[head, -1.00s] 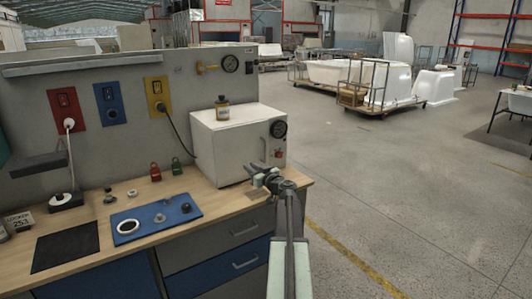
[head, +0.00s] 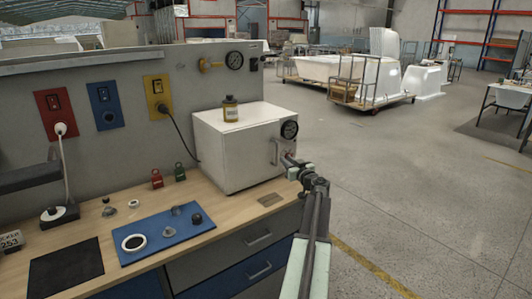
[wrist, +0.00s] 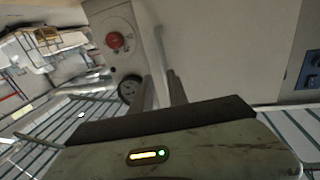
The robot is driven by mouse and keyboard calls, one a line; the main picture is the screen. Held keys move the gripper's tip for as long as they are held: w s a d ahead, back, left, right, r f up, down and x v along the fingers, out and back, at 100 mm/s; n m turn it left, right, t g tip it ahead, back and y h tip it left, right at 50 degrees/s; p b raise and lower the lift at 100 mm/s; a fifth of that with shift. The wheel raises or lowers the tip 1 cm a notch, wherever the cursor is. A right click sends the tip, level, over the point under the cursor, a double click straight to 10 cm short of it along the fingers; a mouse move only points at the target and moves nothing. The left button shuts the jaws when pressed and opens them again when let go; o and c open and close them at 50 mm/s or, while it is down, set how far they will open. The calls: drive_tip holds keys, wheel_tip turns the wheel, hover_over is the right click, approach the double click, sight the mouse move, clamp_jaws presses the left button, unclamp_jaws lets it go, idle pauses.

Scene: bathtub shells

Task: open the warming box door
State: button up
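The warming box (head: 228,151) is a white cabinet on the workbench, with its door closed. The door front carries a vertical handle (head: 276,152) and a dark round gauge (head: 289,130). My gripper (head: 291,163) is just in front of the door, close to the handle's lower part. In the wrist view the pale handle (wrist: 155,45) runs down between my gripper's two dark fingers (wrist: 163,90), which stand apart around it. Contact with the handle is not clear. A red button (wrist: 115,41) and the gauge (wrist: 130,88) show left of the fingers.
The floor right of the bench is open.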

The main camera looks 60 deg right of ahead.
drive_tip(key=x, duration=0.8)
drive_tip(key=shift+w+a, duration=0.25)
drive_tip(key=shift+w, duration=0.1)
clamp_jaws()
drive_tip(key=shift+s, duration=0.1)
idle(0.8)
